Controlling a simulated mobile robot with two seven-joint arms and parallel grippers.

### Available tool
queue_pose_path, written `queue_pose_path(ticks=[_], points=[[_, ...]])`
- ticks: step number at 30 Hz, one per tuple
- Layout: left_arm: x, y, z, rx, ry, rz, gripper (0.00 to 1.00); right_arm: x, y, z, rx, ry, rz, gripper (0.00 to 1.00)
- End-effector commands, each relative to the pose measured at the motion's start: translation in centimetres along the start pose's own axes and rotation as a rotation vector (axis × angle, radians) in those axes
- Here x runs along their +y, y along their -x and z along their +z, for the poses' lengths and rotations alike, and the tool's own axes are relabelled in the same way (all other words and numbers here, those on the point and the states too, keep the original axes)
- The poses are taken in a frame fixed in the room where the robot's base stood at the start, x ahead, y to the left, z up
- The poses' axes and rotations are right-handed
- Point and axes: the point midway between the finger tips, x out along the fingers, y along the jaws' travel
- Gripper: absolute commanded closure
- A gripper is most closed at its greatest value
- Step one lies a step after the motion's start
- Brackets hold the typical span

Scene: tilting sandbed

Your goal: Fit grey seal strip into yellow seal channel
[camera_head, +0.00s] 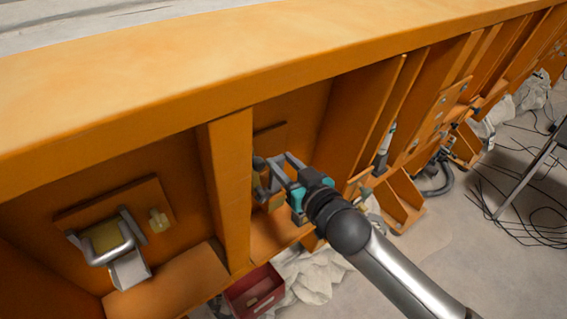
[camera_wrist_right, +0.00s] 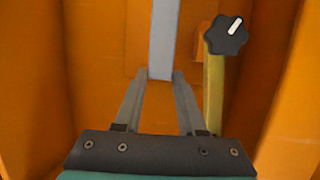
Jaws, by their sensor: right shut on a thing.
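In the right wrist view, a flat grey strip (camera_wrist_right: 163,38), which looks like the seal strip, runs from the top edge down to my right gripper (camera_wrist_right: 161,76). The gripper is shut on its lower end. A yellow upright bar (camera_wrist_right: 214,92), likely the seal channel, stands to the right of the strip, with a visible gap between them. A black star knob (camera_wrist_right: 226,36) covers its upper part. In the head view, my right gripper (camera_head: 270,180) reaches into an orange bay; the strip is hard to make out there. My left gripper is out of view.
An orange upright rib (camera_head: 229,190) stands left of the gripper. The left bay holds a yellow block with a grey metal handle (camera_head: 128,240). A red bin (camera_head: 250,290) sits below on the floor. Cables (camera_head: 515,195) lie at right.

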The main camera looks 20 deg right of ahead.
Motion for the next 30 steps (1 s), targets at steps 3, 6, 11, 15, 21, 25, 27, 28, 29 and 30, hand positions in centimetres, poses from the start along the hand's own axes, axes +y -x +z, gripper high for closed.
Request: queue_pose_path(ticks=[3,6,11,15,21,25,27,28,29,30], points=[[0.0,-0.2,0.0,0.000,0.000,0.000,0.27,0.0,-0.1,0.2,0.001,0.000,0.000,1.00],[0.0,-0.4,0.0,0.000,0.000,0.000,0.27,0.0,-0.2,0.5,0.002,-0.001,0.000,1.00],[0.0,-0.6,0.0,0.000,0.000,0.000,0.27,0.0,-0.3,0.8,0.002,-0.001,0.000,1.00],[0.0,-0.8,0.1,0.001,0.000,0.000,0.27,0.0,-0.4,1.2,0.002,0.000,0.000,1.00],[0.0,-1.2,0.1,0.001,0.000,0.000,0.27,0.0,-0.6,1.7,0.001,0.000,0.000,1.00],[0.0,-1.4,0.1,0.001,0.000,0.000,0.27,0.0,-0.7,2.0,0.001,0.000,0.000,1.00],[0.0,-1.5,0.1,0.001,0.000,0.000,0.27,0.0,-0.7,2.1,0.002,0.000,0.000,1.00],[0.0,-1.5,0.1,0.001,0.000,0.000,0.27,0.0,-0.7,2.2,0.002,0.000,0.000,1.00],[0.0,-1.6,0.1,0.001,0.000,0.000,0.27,0.0,-0.8,2.3,0.002,-0.001,0.000,1.00],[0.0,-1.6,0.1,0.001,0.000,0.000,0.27,0.0,-0.8,2.4,0.002,-0.001,0.000,1.00]])
